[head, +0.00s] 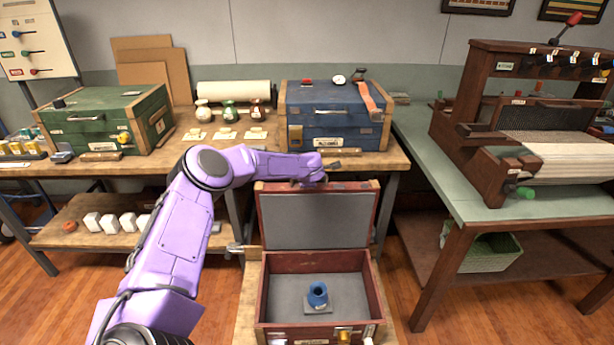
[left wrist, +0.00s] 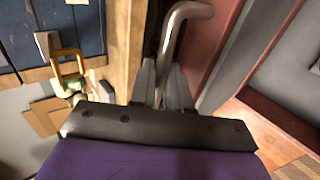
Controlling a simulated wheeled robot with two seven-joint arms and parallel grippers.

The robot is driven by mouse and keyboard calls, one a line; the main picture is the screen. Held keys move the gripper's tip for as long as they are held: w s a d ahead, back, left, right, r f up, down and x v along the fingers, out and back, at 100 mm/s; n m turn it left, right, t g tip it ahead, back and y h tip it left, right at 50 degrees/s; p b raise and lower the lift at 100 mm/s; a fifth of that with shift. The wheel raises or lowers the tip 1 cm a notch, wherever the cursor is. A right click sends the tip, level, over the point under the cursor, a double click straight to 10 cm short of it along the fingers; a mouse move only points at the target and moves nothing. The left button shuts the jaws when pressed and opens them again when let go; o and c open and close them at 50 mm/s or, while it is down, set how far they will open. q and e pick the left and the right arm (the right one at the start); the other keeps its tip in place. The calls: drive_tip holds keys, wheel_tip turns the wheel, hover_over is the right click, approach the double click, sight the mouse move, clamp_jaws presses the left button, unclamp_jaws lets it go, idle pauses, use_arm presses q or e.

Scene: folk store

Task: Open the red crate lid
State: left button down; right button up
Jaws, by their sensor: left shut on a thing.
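The red crate (head: 264,292) stands open at the front centre of the head view, with a grey-lined inside. Its lid (head: 314,222) is raised and stands roughly upright at the back of the crate. My left gripper (head: 321,178) is at the lid's top edge. In the left wrist view the fingers of my left gripper (left wrist: 165,88) are shut on the bent metal handle (left wrist: 178,30), beside the lid's red outer face (left wrist: 212,45). My right gripper is not in view.
A small blue object (head: 318,294) stands inside the crate. Behind the lid is a wooden bench with a blue crate (head: 325,118) and a green crate (head: 92,122). A green-topped table (head: 420,140) with a loom (head: 500,110) stands to the right. Floor shows between the tables.

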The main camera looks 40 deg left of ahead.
use_arm(q)
drive_tip(key=c, duration=1.3)
unclamp_jaws()
drive_tip(key=shift+s+f, duration=0.1)
drive_tip(key=shift+f, duration=0.15)
drive_tip(key=v, duration=1)
drive_tip(key=shift+d+r, duration=0.1)
